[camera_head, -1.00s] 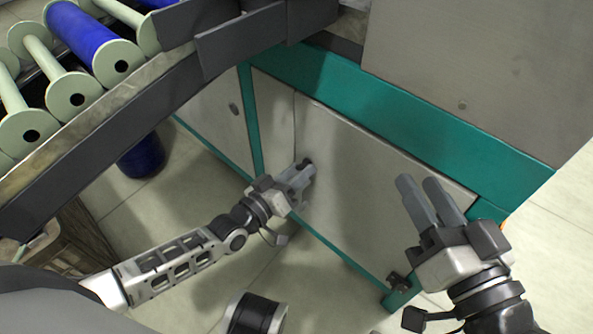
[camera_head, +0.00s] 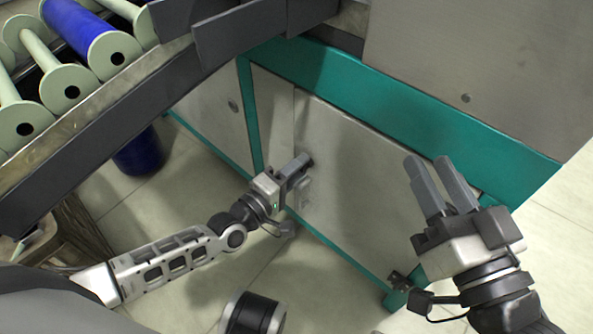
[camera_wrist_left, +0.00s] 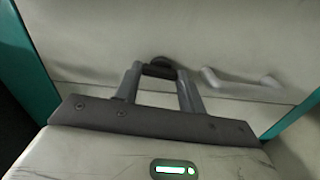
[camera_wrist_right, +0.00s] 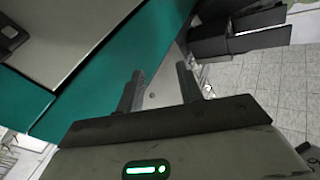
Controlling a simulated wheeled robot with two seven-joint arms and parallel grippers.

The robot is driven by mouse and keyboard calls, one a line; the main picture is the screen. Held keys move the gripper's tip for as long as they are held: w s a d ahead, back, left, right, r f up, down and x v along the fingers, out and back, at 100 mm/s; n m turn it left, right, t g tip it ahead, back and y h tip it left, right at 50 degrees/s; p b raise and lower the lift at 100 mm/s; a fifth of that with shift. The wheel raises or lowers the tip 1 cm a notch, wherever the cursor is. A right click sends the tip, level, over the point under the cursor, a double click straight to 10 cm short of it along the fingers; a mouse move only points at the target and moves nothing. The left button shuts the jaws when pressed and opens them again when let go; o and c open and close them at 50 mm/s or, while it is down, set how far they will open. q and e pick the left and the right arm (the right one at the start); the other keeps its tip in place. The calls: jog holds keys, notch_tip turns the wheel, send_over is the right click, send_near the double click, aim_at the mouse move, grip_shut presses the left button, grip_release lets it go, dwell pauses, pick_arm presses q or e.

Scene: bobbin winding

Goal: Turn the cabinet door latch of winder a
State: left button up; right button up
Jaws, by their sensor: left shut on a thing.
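The pale grey cabinet door (camera_head: 350,190) of the winder sits in a green frame (camera_head: 400,120). The dark latch (camera_wrist_left: 160,68) is near the door's upper left edge. My left gripper (camera_head: 304,163) is at the door, shut on the latch; its fingers (camera_wrist_left: 160,72) lie on either side of it in the left wrist view. The fingers hide most of the latch in the head view. A grey door handle (camera_wrist_left: 242,85) is beside the gripper, apart from it. My right gripper (camera_head: 432,164) is open and empty in front of the door's right part.
A conveyor rack (camera_head: 110,95) with blue and empty bobbins (camera_head: 82,32) runs along the upper left. A blue bobbin (camera_head: 140,155) stands below it on the floor. A wooden crate (camera_head: 75,235) is at the lower left.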

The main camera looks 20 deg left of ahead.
pick_arm(q)
jog(key=shift+n, duration=0.6)
pick_arm(e)
jog(key=shift+w+d+r+n+t, duration=0.1)
jog(key=shift+w+r+n+t, duration=0.1)
jog(key=shift+r+n+t, duration=0.15)
pick_arm(q)
jog(key=o, duration=1)
